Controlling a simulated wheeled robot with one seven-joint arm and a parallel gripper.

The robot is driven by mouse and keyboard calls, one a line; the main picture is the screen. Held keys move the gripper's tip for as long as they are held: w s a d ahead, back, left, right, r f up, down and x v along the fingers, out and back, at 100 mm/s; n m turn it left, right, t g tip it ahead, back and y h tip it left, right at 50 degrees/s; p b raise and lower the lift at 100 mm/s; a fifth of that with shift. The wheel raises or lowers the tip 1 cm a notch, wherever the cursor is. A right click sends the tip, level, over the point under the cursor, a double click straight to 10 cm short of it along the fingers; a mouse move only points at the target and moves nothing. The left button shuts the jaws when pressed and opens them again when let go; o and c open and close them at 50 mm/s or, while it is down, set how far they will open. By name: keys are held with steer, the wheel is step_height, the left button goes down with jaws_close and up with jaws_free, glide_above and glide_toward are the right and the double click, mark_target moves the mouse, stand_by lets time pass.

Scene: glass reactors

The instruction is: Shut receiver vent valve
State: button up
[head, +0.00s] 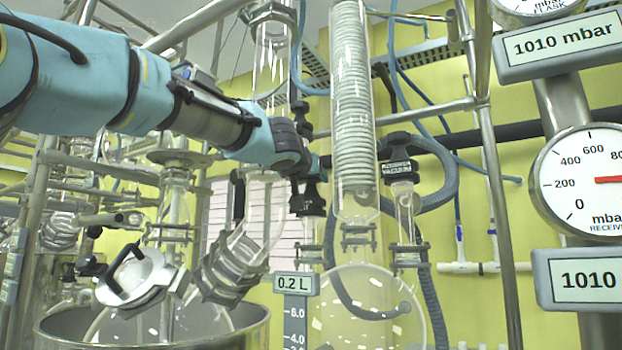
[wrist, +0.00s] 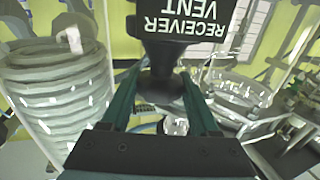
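The receiver vent valve is a black part with a white label reading RECEIVER VENT, upside down in the wrist view (wrist: 185,25). Its dark knob (wrist: 160,85) lies between the two green fingers of my gripper (wrist: 160,92). The fingertips flank the knob with little or no gap, and I cannot tell whether they press on it. In the head view my gripper (head: 303,165) is at the top of the black vent valve (head: 308,198), which stands upright on a glass neck. My gripper partly hides the valve there, and its label is not readable.
The coiled glass condenser (head: 352,100) stands close to the right of my gripper, with the black vacuum valve (head: 398,165) beyond it. The round glass receiver (head: 375,300) is below. A jointed glass tube (head: 235,265) is at the left. The receiver gauge (head: 590,180) hangs at the right.

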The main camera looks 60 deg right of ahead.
steer(key=c, duration=0.7)
steer(key=shift+o, duration=0.2)
steer(key=shift+w+r, duration=0.1)
steer(key=shift+r, duration=0.05)
